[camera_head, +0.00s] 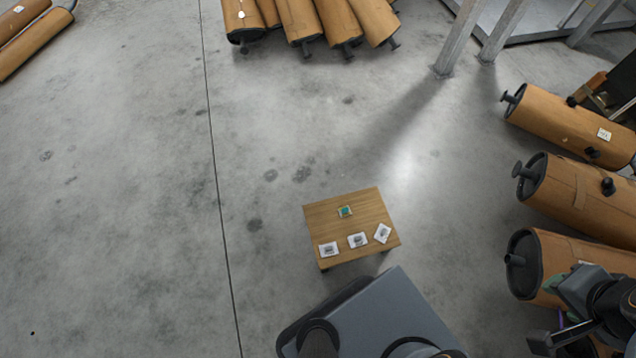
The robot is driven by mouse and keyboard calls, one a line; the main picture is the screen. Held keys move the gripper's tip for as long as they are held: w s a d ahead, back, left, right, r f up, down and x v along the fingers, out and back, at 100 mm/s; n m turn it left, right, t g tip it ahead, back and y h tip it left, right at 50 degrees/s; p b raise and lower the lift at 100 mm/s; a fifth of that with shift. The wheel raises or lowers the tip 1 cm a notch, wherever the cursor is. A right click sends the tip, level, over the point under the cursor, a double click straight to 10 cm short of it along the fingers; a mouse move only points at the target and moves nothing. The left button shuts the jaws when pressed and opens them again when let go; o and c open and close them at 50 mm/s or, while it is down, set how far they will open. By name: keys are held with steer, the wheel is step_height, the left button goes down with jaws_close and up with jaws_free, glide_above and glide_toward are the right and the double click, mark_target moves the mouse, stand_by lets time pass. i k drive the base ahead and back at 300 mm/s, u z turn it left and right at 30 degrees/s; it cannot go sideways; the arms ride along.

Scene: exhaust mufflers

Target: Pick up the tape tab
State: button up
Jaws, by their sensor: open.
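A small wooden table (353,206) stands on the floor just ahead of my base. A tiny teal piece with a pale edge (345,211) lies near the middle of its top. It may be the tape tab, but it is too small to be sure. Three white cards with grey pictures, a left one (329,249), a middle one (358,240) and a right one (382,233), lie along the near side. My gripper (572,336) is at the lower right, partly cut off by the frame, well to the right of the table. It is open, and I see nothing held in it.
Several brown-wrapped mufflers lie at the right, the lowest (560,265) close by my gripper. More lie at the top middle (332,20) and top left (32,40). Grey metal legs (458,38) stand at the top right. The concrete floor left of the table is clear.

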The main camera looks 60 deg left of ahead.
mark_target(344, 212)
steer(key=u, duration=1.9)
steer(key=k, duration=1.05)
steer(key=u, duration=1.25)
steer(key=i, duration=3.7)
steer(key=z, duration=3.4)
